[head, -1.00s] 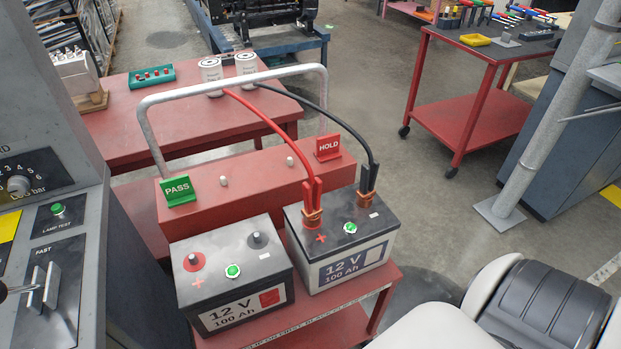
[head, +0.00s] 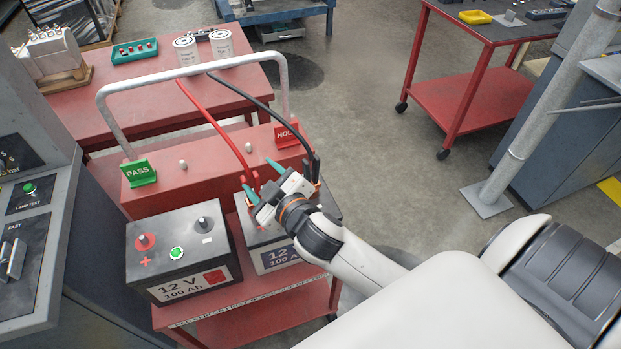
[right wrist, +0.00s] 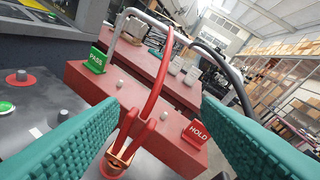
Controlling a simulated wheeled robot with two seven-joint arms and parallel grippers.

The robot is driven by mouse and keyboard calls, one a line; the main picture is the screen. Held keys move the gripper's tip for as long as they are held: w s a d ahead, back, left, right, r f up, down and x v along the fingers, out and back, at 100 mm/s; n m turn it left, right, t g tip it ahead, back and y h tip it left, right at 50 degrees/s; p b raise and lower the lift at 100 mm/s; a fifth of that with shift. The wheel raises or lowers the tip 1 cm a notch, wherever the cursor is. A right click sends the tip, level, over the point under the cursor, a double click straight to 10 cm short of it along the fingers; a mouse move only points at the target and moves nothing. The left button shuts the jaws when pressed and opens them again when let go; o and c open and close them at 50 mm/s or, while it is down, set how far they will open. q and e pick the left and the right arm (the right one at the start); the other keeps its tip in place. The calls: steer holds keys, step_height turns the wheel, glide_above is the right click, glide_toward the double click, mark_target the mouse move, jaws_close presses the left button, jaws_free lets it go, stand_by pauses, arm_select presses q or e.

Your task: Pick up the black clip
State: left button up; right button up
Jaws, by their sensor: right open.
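The black clip (head: 316,168) is on the far right post of the right battery (head: 270,256), at the end of a black cable (head: 262,103). It is partly hidden behind my right gripper (head: 262,178). My right gripper is open and empty above that battery, its teal fingers apart. In the right wrist view, a red clip (right wrist: 126,139) with copper jaws shows between the fingers. The black cable (right wrist: 238,84) passes toward the right finger there, and the black clip itself is hidden. My left gripper is not in view.
A second battery (head: 178,252) stands on the red trolley to the left. Behind are a green PASS sign (head: 138,173), a red HOLD sign (head: 287,134) and a grey tubular handle (head: 112,118). The floor right of the trolley is clear.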

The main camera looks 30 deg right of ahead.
steer(key=w+a+r+n+g+y, duration=0.3)
steer(key=a+r+n+y, duration=1.15)
steer(key=n, duration=0.55)
steer(key=n+g+h, duration=0.9)
steer(key=g+h, duration=0.4)
steer(key=h, duration=0.2)
glide_above(313, 158)
step_height(313, 158, down, 12)
steer(key=shift+w+d+f+p, duration=0.15)
steer(key=shift+f+p, duration=0.05)
steer(key=shift+p, duration=0.1)
step_height(313, 158, down, 5)
steer(key=shift+f+p, duration=0.15)
steer(key=shift+p, duration=0.8)
steer(key=shift+f, duration=0.3)
steer(key=shift+f+p, duration=0.55)
steer(key=shift+f, duration=0.05)
steer(key=f, duration=0.1)
steer(key=f+p, duration=0.1)
steer(key=f, duration=0.1)
steer(key=shift+s+a+f+p, duration=0.2)
steer(key=shift+a+f+p, duration=0.1)
steer(key=shift+a, duration=0.1)
steer(key=shift+f, duration=0.4)
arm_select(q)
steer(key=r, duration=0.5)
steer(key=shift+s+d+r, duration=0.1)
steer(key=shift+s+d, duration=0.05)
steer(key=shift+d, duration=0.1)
